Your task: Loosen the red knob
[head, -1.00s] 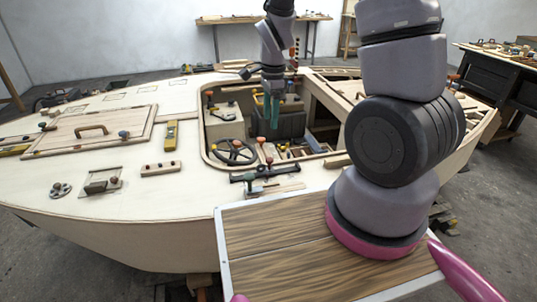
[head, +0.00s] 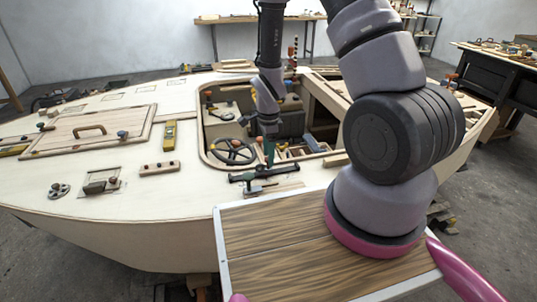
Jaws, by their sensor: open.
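The red-orange knobs near this fitting are now mostly hidden behind my gripper and wrist. I cannot tell whether the fingers touch or surround a knob. Small reddish knobs (head: 160,165) also sit on a wooden block (head: 158,170) on the deck to the left; I cannot tell from the picture which knob is the named one.
A dark steering wheel (head: 232,152) is just left of my gripper. A hatch with a handle (head: 90,131), a yellow level (head: 169,136) and a latch plate (head: 100,187) lie further left on the plywood deck. The deck in front of the block is clear.

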